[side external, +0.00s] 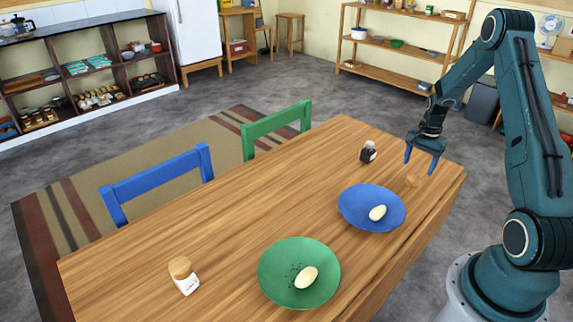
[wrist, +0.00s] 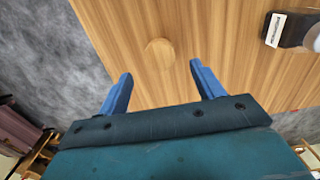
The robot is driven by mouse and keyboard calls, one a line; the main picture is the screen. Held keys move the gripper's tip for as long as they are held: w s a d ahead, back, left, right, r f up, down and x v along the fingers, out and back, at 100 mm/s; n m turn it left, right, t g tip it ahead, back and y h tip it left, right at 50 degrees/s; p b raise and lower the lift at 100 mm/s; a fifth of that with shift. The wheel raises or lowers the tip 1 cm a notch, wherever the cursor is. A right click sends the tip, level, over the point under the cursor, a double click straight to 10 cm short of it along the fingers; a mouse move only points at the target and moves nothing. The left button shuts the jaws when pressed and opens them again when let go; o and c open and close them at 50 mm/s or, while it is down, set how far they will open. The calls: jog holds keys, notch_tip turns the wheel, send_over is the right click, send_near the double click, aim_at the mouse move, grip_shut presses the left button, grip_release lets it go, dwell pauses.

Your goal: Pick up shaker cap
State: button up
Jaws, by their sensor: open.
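The shaker cap (wrist: 160,52), a round wood-coloured piece, lies on the table in the wrist view, just beyond the fingertips and between their lines. It blends with the table grain and shows faintly in the side view (side external: 412,180). My gripper (side external: 420,163) has two blue fingers spread apart, pointing down above the table near its right end. In the wrist view my gripper (wrist: 160,70) is open with nothing between the fingers. A dark shaker (side external: 368,152) with a white label stands to the left of the gripper; part of it shows in the wrist view (wrist: 288,29).
A blue plate (side external: 352,213) and a green plate (side external: 275,279) each hold a pale egg-shaped item. Blue (side external: 160,178) and green (side external: 275,122) chairs line the far side. Bare table (side external: 270,210) lies between.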

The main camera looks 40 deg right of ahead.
aim_at(414, 178)
jog(key=shift+f, duration=2.6)
jog(key=c, duration=1.1)
jog(key=shift+o, duration=0.2)
jog(key=shift+r, duration=0.15)
notch_tip(414, 178, up, 20)
jog(key=shift+w, duration=0.1)
